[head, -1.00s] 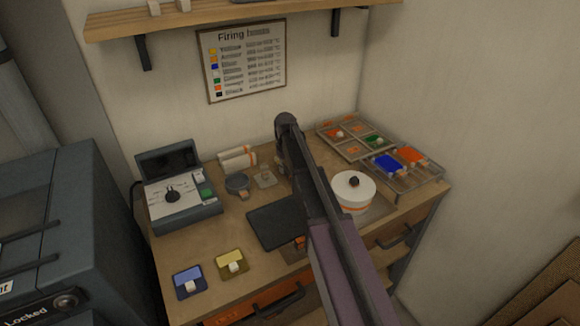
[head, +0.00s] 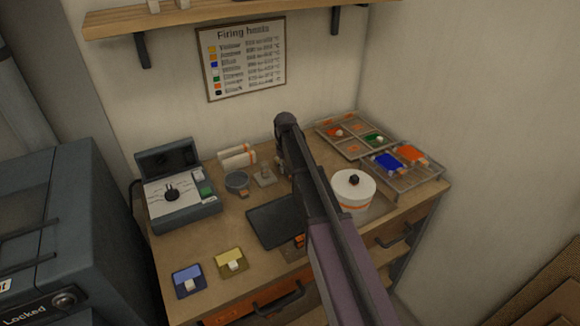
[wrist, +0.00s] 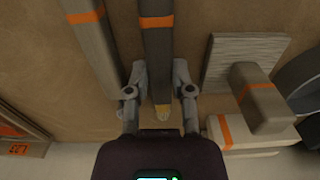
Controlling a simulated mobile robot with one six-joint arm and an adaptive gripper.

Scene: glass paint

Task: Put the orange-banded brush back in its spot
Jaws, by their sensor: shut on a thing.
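In the wrist view my gripper (wrist: 159,75) is shut on a long grey-brown brush with an orange band (wrist: 157,45), which runs between the two fingers and ends in a pale yellowish tip. The brush lies over a brown surface; I cannot tell whether it touches it. A second grey bar with an orange band (wrist: 91,40) lies just left of it. In the head view my arm hides the gripper and the brush, near the back middle of the table. The brush's spot cannot be made out clearly.
A grey block with an orange band (wrist: 258,95) is close right of my gripper.

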